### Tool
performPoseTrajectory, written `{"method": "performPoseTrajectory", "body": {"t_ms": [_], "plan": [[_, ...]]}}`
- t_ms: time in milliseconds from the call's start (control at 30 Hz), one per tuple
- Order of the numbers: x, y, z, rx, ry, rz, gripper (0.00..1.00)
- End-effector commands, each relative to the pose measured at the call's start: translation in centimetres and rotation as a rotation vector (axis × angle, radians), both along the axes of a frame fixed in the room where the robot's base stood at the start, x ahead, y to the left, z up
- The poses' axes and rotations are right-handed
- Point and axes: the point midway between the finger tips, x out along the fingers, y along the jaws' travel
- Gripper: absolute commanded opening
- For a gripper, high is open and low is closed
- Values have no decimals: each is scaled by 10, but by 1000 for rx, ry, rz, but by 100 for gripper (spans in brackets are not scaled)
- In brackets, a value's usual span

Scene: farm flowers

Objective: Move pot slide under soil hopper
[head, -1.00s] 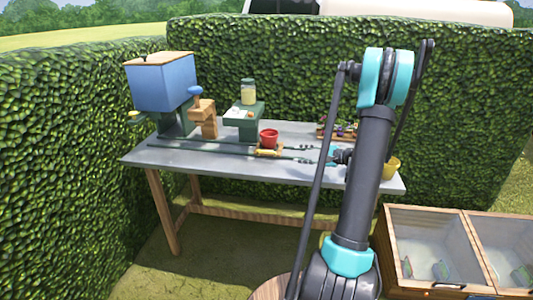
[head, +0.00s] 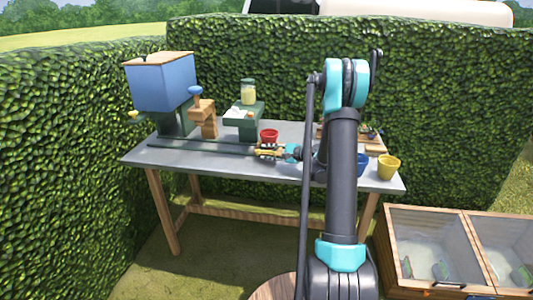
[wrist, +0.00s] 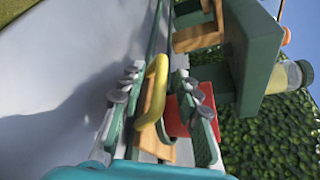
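The red pot (head: 269,136) stands on the wooden pot slide, on the green rails (head: 190,147) along the table. The slide's yellow handle (wrist: 153,92) lies between the fingers of my gripper (wrist: 158,82) in the wrist view. The fingers are open, with gaps visible beside the handle. In the head view my gripper (head: 268,152) is at the front of the slide and hides most of it. The pot (wrist: 176,116) is partly hidden behind the right finger in the wrist view. The blue soil hopper (head: 161,85) stands at the table's left end, apart from the slide.
A wooden press with a blue knob (head: 195,91) and a green stand with a jar (head: 248,91) stand behind the rails. A blue pot (head: 362,165) and a yellow pot (head: 389,167) stand at the right. The grey tabletop (head: 225,168) in front is clear.

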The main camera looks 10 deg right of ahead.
Motion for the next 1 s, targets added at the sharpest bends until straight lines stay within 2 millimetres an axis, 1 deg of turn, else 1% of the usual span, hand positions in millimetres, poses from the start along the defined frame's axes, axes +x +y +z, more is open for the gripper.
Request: {"method": "performPoseTrajectory", "body": {"t_ms": [100,367,633,1000], "plan": [[3,4,-1,-1,0,-1,32],[4,4,-1,-1,0,-1,32],[4,4,-1,-1,0,-1,0],[3,4,-2,-1,0,-1,0]]}}
